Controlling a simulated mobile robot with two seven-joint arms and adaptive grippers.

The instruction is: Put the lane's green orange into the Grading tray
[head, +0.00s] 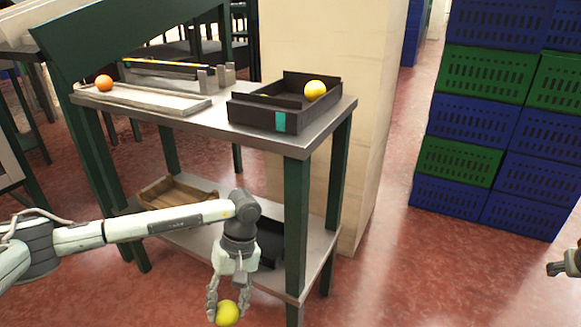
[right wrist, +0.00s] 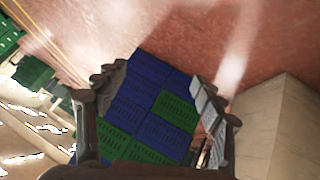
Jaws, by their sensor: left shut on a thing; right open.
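My left gripper (head: 226,297) points down in front of the table and is shut on a yellow-green orange (head: 227,314), held clear of the table. A dark tray (head: 252,114) with a teal tag stands on the tabletop's right part, with a yellow orange (head: 315,90) in it. I cannot read any label that says Grading. A pale lane (head: 150,98) lies on the left of the tabletop, with an orange-coloured orange (head: 104,83) at its far left end. My right gripper (right wrist: 160,100) is open and empty; its tip shows at the head view's right edge.
The metal table (head: 300,141) has green legs and a lower shelf with a brown wooden tray (head: 175,196) and a dark tray (head: 270,245). A pale pillar (head: 375,100) stands behind. Stacked blue and green crates (head: 470,125) stand at right. Red floor is free between.

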